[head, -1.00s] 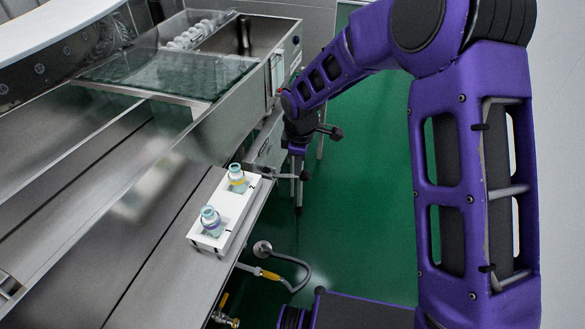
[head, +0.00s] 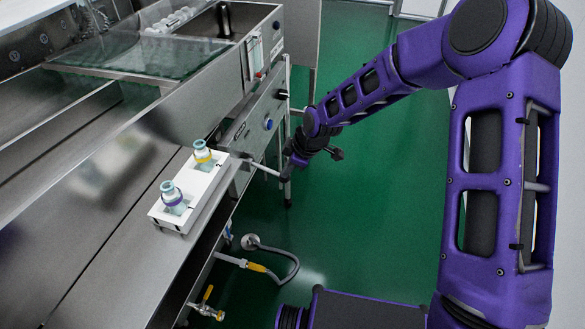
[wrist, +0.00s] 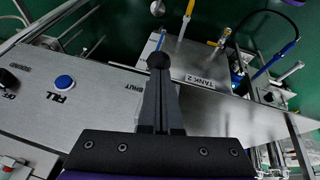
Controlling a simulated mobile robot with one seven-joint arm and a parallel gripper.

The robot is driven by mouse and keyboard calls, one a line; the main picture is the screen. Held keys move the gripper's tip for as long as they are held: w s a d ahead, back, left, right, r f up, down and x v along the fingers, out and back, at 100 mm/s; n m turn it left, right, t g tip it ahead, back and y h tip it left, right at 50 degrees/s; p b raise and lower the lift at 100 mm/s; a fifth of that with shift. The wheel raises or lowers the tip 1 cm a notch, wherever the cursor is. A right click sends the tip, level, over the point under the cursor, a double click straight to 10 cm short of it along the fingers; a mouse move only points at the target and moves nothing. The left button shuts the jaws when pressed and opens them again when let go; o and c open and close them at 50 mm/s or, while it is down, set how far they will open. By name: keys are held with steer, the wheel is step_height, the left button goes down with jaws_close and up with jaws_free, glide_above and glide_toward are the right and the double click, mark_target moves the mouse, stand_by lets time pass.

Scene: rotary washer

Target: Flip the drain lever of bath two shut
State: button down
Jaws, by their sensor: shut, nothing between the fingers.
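The drain lever appears as a thin metal rod (head: 264,167) sticking out from the front panel of the steel bath, its outer end by my gripper (head: 291,160). In the wrist view, my gripper (wrist: 160,85) is shut and empty, its tapered fingers pointing at the bath front. A dark round knob (wrist: 159,60) shows right at the fingertips; it looks like the lever's end, but I cannot tell whether they touch. A "SHUT" label (wrist: 134,87) lies just left of the fingers, a "TANK 2" label (wrist: 200,81) to the right. The lever's pivot is hidden behind the fingers.
A white rack (head: 188,190) with two bottles stands on the steel ledge near the lever. A blue FILL button (wrist: 64,82) is on the panel. A yellow-handled valve (head: 208,303) and a grey hose (head: 290,263) are below. The green floor (head: 390,170) right of the bath is clear.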

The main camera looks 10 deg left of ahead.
mark_target(288, 181)
step_height(288, 181, down, 2)
steer(key=shift+d+b, duration=0.1)
steer(key=shift+b, duration=0.4)
steer(key=shift+f+b, duration=0.65)
steer(key=shift+f, duration=0.4)
steer(key=shift+s+f, duration=0.1)
steer(key=shift+f, duration=0.1)
steer(key=shift+r, duration=0.1)
